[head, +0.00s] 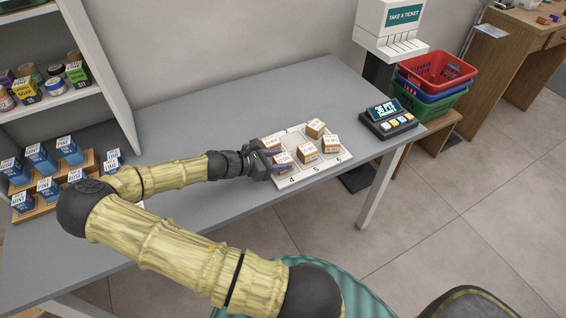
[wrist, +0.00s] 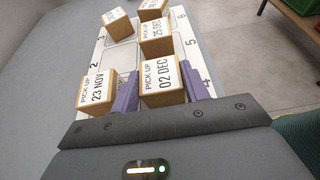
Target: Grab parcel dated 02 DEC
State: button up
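The parcel dated 02 DEC (wrist: 163,78) is a small brown box with a white label, on the numbered white mat beside the number 4. It also shows in the head view (head: 282,158). My gripper (head: 277,161) is low over the mat's near-left end. In the wrist view its purple fingers (wrist: 162,88) stand on either side of this parcel, apart, and it looks open. Contact with the parcel's sides is unclear. The 23 NOV parcel (wrist: 97,92) is just left of the left finger. The 25 DEC parcel (wrist: 156,38) stands behind, beside 5.
Two more parcels stand at the mat's far end (head: 315,128) (head: 331,145); slot 2 is bare. A card terminal (head: 388,120) is right of the mat. Blue boxes (head: 70,150) stand at the counter's left. The grey counter (head: 200,130) behind my arm is clear.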

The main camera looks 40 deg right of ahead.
aim_at(279, 160)
jog(key=shift+c, duration=0.6)
jog(key=shift+r, duration=0.15)
notch_tip(279, 160, up, 10)
jog(key=shift+p, duration=0.4)
